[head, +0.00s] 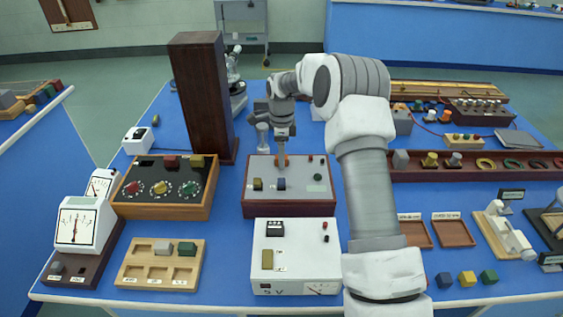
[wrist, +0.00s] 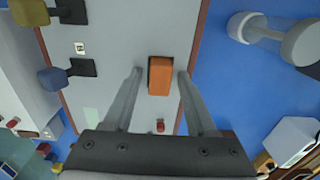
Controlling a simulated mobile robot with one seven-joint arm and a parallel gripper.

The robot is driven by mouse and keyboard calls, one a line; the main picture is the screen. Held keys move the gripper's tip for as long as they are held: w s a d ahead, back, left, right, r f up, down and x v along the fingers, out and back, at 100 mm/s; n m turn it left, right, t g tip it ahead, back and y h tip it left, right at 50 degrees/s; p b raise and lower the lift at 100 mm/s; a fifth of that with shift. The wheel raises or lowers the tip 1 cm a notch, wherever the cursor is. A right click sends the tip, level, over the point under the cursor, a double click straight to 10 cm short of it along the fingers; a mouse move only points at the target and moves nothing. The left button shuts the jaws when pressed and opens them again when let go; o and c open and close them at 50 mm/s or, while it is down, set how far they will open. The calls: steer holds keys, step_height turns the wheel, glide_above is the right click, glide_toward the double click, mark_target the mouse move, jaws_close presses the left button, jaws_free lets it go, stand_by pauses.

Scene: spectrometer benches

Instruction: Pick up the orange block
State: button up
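The orange block (wrist: 160,76) sits on the grey top of a wood-sided box, inside a dark-edged spot, in the wrist view. My gripper (wrist: 160,73) is open and points down at it. One finger shows on each side of the block, with a small gap on both sides, so nothing is held. Whether the fingertips are level with the block is hard to tell. In the head view my gripper (head: 282,162) is over the back part of the grey-topped box (head: 306,193) and hides most of the block; only a little orange shows there.
The same box carries a yellow knob (head: 257,184) and a blue knob (head: 281,184) towards its front. A tall dark wooden case (head: 203,95) stands at the back left. A white power unit (head: 297,250) is in front, and a knob box (head: 164,188) is at left.

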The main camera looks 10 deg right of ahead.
jaws_close()
steer(key=shift+r, duration=0.1)
steer(key=shift+r, duration=0.45)
steer(key=r, duration=0.3)
steer(key=shift+s+d+r, duration=0.2)
steer(key=shift+d+r, duration=0.15)
steer(key=s+d+r+p, duration=0.3)
steer(key=s+d+r, duration=0.3)
steer(key=d+r, duration=0.2)
steer(key=shift+s+d+r, duration=0.2)
steer(key=shift+d+r, duration=0.2)
steer(key=shift+r, duration=0.25)
steer(key=shift+s, duration=0.1)
